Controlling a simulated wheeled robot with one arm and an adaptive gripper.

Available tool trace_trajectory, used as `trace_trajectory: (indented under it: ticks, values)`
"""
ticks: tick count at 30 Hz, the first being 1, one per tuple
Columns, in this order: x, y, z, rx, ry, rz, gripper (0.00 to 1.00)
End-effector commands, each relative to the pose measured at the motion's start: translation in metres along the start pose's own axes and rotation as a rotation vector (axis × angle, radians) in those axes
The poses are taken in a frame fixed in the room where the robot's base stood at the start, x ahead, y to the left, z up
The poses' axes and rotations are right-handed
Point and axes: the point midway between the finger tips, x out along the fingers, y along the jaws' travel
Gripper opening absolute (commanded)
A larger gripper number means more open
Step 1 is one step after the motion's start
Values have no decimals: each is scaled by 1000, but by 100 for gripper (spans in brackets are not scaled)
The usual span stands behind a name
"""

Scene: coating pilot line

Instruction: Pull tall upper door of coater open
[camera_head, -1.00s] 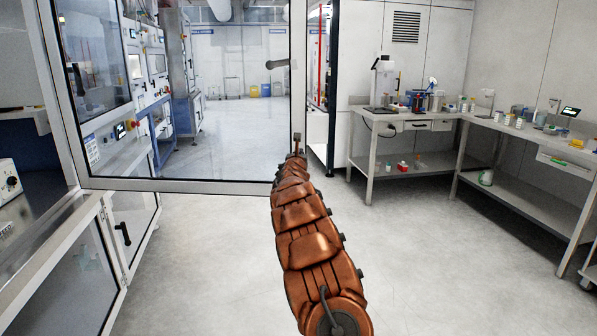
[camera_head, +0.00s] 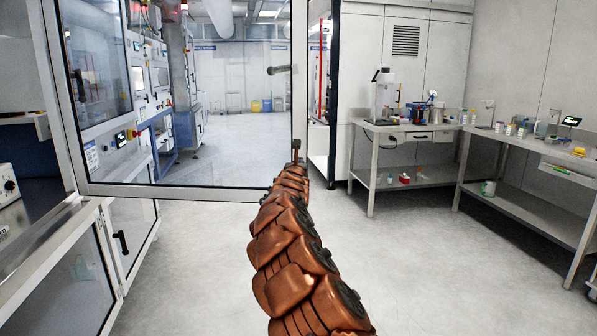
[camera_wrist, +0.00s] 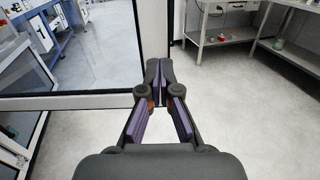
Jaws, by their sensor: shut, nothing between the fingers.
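The tall upper door (camera_head: 180,193) of the coater is a pale-framed glass panel. It stands swung out from the coater (camera_head: 20,225) on the left, with a dark handle (camera_head: 278,70) near its free edge. Its lower free corner also shows in the wrist view (camera_wrist: 70,101). My gripper (camera_head: 296,148) is at the door's free-edge upright, well below the handle. In the wrist view my gripper (camera_wrist: 160,66) is shut and empty, its fingertips overlapping the upright. I cannot tell whether they touch it. The handle is outside the wrist view.
A lower coater door (camera_head: 130,225) with a black handle is below the upper door on the left. A bench (camera_head: 400,127) with lab equipment stands at the right, and a side bench (camera_head: 530,145) adjoins it. The floor (camera_head: 420,270) between is clear.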

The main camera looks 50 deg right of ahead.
Motion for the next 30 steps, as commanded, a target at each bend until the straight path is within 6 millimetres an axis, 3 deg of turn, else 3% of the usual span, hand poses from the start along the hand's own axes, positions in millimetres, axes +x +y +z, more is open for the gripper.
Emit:
trace_trajectory:
  ticks: [23,26,30]
  values:
    - [-28,-1,0,4,-2,-3,0]
    - [-32,3,12,37,-24,-8,0]
    - [-49,8,55,155,-104,-32,0]
